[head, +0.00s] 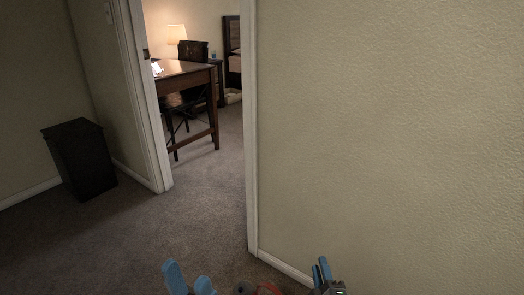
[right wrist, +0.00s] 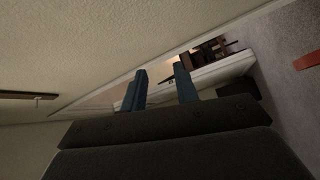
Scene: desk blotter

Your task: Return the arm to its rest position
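My left gripper (head: 187,273) shows at the bottom edge of the head view. Its two blue fingers are apart with nothing between them. My right gripper (head: 320,265) is at the bottom edge, right of centre, in front of the base of the wall. In the right wrist view its blue fingers (right wrist: 161,72) stand apart with an empty gap. Most of both arms is out of view or cut off by the frame.
A textured beige wall (head: 390,130) fills the right side. A doorway with a white frame (head: 251,130) opens onto a room with a wooden desk (head: 187,76) and lit lamp (head: 177,34). A black bin (head: 80,160) stands left. The carpet (head: 190,225) between is clear.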

